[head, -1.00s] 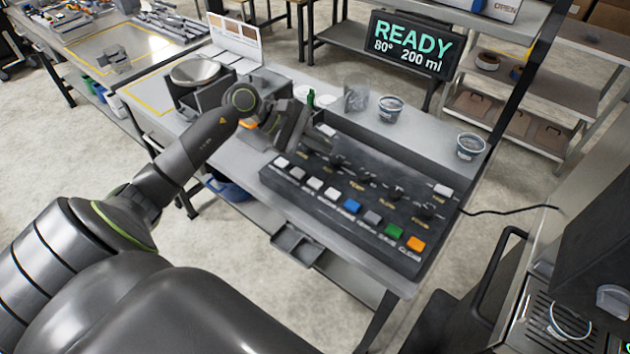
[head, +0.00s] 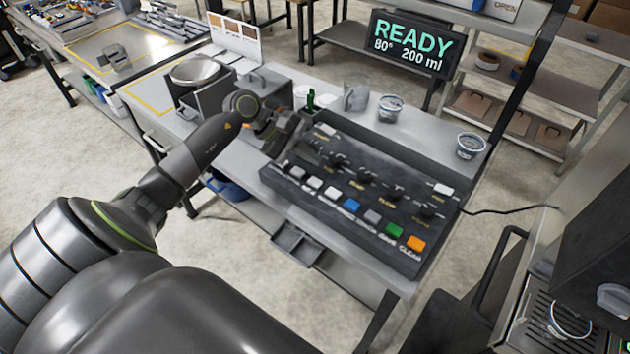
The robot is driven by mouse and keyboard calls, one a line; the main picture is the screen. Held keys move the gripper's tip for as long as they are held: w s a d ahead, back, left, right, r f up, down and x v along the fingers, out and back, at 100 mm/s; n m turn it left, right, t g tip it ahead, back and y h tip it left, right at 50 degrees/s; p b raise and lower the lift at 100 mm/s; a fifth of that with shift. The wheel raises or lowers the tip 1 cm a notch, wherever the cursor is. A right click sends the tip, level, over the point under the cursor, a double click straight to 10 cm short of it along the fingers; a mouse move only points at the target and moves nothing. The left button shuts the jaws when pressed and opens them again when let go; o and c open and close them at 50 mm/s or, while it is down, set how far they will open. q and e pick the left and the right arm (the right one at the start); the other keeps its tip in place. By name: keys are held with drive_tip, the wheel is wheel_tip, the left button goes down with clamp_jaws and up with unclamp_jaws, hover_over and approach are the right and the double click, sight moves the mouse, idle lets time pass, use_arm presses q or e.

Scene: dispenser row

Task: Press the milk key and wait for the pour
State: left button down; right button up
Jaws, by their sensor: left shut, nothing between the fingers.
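The black key panel (head: 345,208) lies on the bench with a front row of white, blue, grey, green and orange keys. The labels are mostly too small to read, so I cannot tell which key is milk. My left gripper (head: 308,150) is shut and empty at the panel's left end, just behind the front row's left white keys (head: 297,172). Whether it touches the panel is unclear. The display (head: 411,46) reads "READY 80° 200 ml". My right gripper is not in view.
Clear cups (head: 390,108) stand behind the panel, and another cup (head: 471,146) is at its far right. A dark box with a round metal dish (head: 195,71) stands left of my gripper. A small grey tray (head: 297,245) hangs at the bench's front edge.

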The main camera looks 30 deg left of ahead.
sight(310, 181)
use_arm(q)
wheel_tip(310, 181, down, 4)
drive_tip(key=shift+r+b, duration=0.15)
drive_tip(key=shift+b, duration=1)
drive_tip(key=shift+f+b, duration=0.5)
drive_tip(key=shift+b, duration=0.2)
idle(0.5)
drive_tip(key=shift+f+b, duration=0.15)
drive_tip(key=shift+b, duration=0.2)
drive_tip(key=shift+f+b, duration=0.25)
drive_tip(key=shift+b, duration=0.4)
